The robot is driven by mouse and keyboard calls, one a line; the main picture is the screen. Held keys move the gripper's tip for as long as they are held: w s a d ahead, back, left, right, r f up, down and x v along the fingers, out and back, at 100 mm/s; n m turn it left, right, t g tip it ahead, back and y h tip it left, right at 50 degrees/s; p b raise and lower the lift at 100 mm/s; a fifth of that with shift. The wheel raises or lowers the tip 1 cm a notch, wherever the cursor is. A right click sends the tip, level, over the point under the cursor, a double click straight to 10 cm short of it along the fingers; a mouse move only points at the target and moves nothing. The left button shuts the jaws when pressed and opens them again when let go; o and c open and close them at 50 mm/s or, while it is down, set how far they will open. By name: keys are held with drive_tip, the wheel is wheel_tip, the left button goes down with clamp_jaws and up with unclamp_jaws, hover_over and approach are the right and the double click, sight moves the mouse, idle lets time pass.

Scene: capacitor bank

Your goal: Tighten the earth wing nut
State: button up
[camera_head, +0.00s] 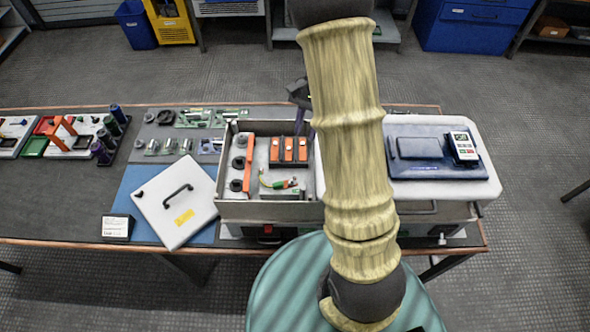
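An open metal box (262,210) stands on the bench, left of my sleeved arm. In its lower right part lies a short yellow-green lead (272,182) with a green and red-orange end, probably the earth lead. The earth wing nut is too small to make out. Several orange capacitor-like blocks (288,150) stand in a dark holder at the back of the box. A dark end part of my gripper (300,96) shows above the box's back edge, left of the arm. Its fingertips are not clear, and the arm hides part of it.
A white lid (205,220) with a black handle lies on a blue mat left of the box. An orange bar (249,163) and dark round parts stand inside the box. A white case (480,190) with a meter (463,147) is at right. Tool trays fill the far left.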

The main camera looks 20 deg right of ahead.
sight(294, 177)
drive_tip(key=p+x, duration=0.3)
drive_tip(key=x, duration=1.2)
drive_tip(key=shift+c, duration=0.4)
